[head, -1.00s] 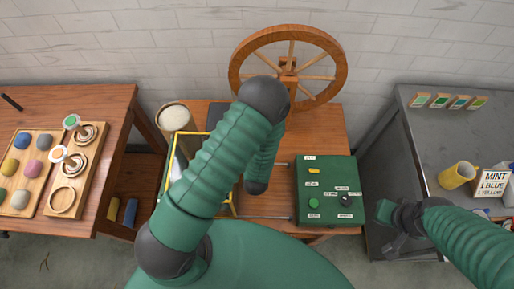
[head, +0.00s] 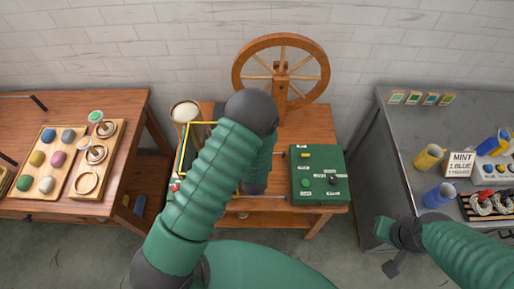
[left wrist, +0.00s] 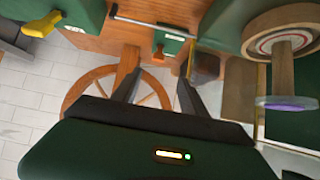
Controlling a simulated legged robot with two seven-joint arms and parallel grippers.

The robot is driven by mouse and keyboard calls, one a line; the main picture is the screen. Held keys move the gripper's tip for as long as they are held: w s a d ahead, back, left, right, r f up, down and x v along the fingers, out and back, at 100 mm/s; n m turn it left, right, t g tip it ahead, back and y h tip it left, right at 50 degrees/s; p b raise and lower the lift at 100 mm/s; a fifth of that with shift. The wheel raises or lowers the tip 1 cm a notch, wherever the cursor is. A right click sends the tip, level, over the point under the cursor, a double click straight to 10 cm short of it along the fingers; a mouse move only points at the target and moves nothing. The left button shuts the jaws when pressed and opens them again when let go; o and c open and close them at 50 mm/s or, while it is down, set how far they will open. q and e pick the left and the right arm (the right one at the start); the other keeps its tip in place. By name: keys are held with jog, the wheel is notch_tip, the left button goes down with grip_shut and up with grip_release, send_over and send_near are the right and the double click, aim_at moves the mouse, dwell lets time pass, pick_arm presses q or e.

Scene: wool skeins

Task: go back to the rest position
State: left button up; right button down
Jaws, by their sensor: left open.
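My left arm crosses the middle of the head view, bent at a dark elbow. Its gripper is hidden there behind the forearm. In the left wrist view my left gripper (left wrist: 157,88) is open, with its two dark fingers apart and nothing between them. My right gripper (head: 387,250) is low at the right in the head view, in front of the grey bench and over the floor. Nothing shows in it, but its jaw opening is not clear.
The wooden table (head: 300,130) carries a spinning wheel (head: 323,70), a green control box (head: 317,178) and a yellow frame (head: 183,150) partly behind my arm. A left bench (head: 90,100) holds coloured wool balls. The grey bench (head: 410,130) holds cups and a MINT sign (head: 460,163).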

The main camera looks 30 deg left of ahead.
pick_arm(q)
jog(key=s+d+r+m+g+h, duration=0.2)
jog(key=s+d+r+g+h, duration=0.15)
jog(key=d+r, duration=0.4)
jog(key=s+a+r+m+g, duration=0.2)
jog(key=s+r, duration=0.7)
jog(key=s, duration=0.5)
jog(key=shift+m+g+h, duration=0.45)
jog(key=shift+m+g, duration=0.05)
jog(key=shift+g, duration=0.15)
dwell(0.4)
